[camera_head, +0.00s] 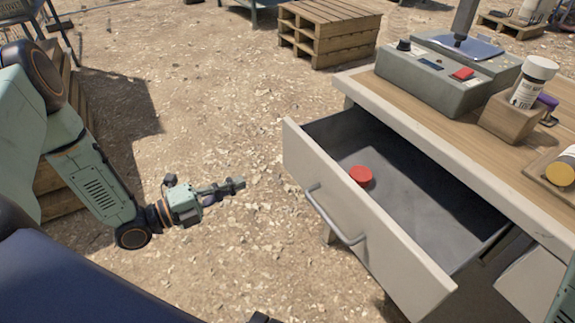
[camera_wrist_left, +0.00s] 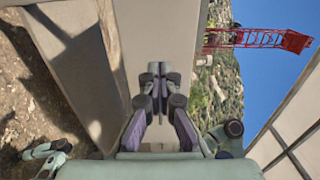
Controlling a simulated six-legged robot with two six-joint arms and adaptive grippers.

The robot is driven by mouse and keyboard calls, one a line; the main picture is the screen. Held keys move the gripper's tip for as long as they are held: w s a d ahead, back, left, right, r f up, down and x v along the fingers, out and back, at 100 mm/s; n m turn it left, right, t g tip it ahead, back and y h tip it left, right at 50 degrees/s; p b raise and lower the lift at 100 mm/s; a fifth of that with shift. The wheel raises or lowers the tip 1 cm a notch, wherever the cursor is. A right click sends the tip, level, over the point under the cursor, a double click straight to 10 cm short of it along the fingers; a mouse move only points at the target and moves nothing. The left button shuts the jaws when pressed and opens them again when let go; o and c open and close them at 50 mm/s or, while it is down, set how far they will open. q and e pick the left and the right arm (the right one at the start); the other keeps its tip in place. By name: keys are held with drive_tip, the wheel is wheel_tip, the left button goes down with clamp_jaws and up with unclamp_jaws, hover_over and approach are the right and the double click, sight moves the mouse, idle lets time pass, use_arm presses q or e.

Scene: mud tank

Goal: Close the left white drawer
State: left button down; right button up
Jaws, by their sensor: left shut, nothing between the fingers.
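The left white drawer (camera_head: 365,230) stands pulled well out of the wooden-topped desk. Its grey inside is visible and holds a round red object (camera_head: 360,175). A metal bar handle (camera_head: 335,215) runs across its front. My left gripper (camera_head: 238,184) is shut and empty, left of the drawer front and apart from it, pointing toward it. In the left wrist view the shut fingers (camera_wrist_left: 157,72) show in front of a pale upright panel, which I cannot identify for certain. My right gripper is not in view.
The desk top (camera_head: 400,110) carries a grey control box (camera_head: 435,85), a white-capped bottle (camera_head: 530,82) in a wooden block and a yellow-ended cylinder (camera_head: 561,172). Another white drawer front (camera_head: 535,285) is at lower right. Stacked pallets (camera_head: 325,35) stand behind. Open ground lies left of the drawer.

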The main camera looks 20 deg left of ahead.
sight(298, 161)
use_arm(q)
drive_tip(key=b+x, duration=0.5)
drive_tip(key=x, duration=0.7)
drive_tip(key=shift+w+d+f, duration=0.1)
drive_tip(key=shift+d+f, duration=0.1)
drive_tip(key=shift+d, duration=0.05)
drive_tip(key=shift+w+d+r, duration=0.15)
drive_tip(key=shift+w+d, duration=0.15)
drive_tip(key=shift+w, duration=0.15)
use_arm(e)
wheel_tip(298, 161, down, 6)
use_arm(q)
drive_tip(key=shift+w+d, duration=0.1)
